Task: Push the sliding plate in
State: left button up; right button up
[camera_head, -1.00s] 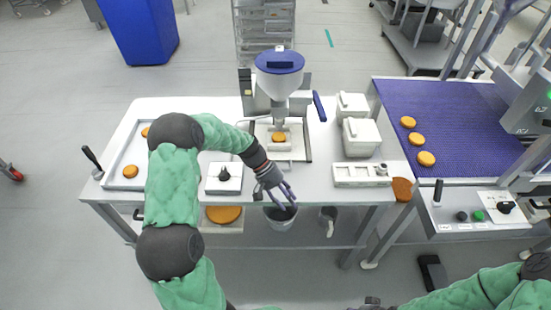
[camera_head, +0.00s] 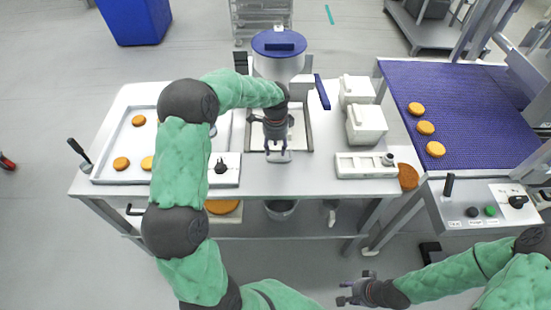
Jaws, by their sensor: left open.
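The filling machine, with its white hopper and blue lid (camera_head: 279,41), stands at the back middle of the table. Its sliding plate (camera_head: 286,157) shows only as a light front edge below my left gripper. The rest of the plate and any round on it are hidden by my arm. My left gripper (camera_head: 277,148) is open and points down at the plate's front edge; I cannot tell whether it touches. My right gripper (camera_head: 350,291) is in front of the table at the lower right, apart from everything, with its fingers spread.
A tray (camera_head: 103,170) with several orange rounds lies at the left. A knob box (camera_head: 227,178) stands beside the machine. White containers (camera_head: 367,124) and a white panel (camera_head: 352,170) are at the right, before the blue conveyor (camera_head: 470,120) with rounds.

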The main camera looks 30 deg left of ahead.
aim_at(276, 160)
pick_arm(q)
notch_tip(276, 160, down, 6)
jog(key=shift+f+b, duration=0.15)
jog(key=shift+b, duration=0.65)
grip_shut()
